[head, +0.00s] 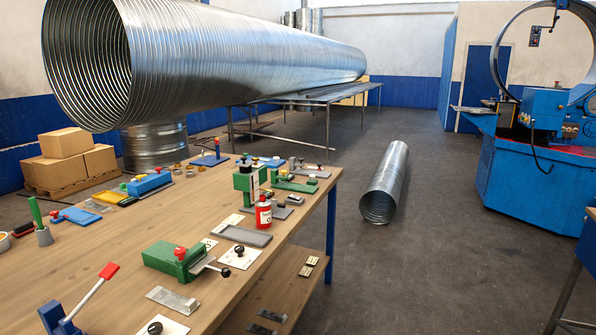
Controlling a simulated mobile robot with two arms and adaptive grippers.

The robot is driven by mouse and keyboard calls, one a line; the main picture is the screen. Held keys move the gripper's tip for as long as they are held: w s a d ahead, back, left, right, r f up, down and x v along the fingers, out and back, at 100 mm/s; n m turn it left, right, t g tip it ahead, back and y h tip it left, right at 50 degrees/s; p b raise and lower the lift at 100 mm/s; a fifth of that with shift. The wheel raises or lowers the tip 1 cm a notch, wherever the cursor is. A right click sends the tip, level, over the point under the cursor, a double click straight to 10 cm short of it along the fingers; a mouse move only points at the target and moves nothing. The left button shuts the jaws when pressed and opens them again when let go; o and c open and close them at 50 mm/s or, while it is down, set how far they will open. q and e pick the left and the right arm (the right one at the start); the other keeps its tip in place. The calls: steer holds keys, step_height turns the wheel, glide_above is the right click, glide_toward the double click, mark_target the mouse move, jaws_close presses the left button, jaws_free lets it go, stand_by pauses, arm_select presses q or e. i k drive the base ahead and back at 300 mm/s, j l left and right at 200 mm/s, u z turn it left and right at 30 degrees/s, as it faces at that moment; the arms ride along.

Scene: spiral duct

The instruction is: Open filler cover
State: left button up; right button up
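I cannot tell for sure which part is the filler cover. A green device (165,259) with a red knob stands near the middle of the wooden workbench (105,245). Beside it a white plate (244,259) carries a small black knob (239,250). Another black knob (155,327) on a white plate is partly cut off at the bottom edge. A taller green device (246,183) and a red and white bottle (263,213) stand at the bench's right side. Neither of my grippers is in view.
A blue clamp with a red-tipped lever (88,294) stands at the near left. Several small fixtures, including a blue block (150,184), line the far bench. A short spiral duct (384,186) lies on the floor.

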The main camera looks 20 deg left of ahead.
mark_target(244, 163)
steer(key=i+u, duration=0.4)
steer(key=i+l+u, duration=0.2)
steer(key=i+u, duration=0.25)
steer(key=i, duration=0.15)
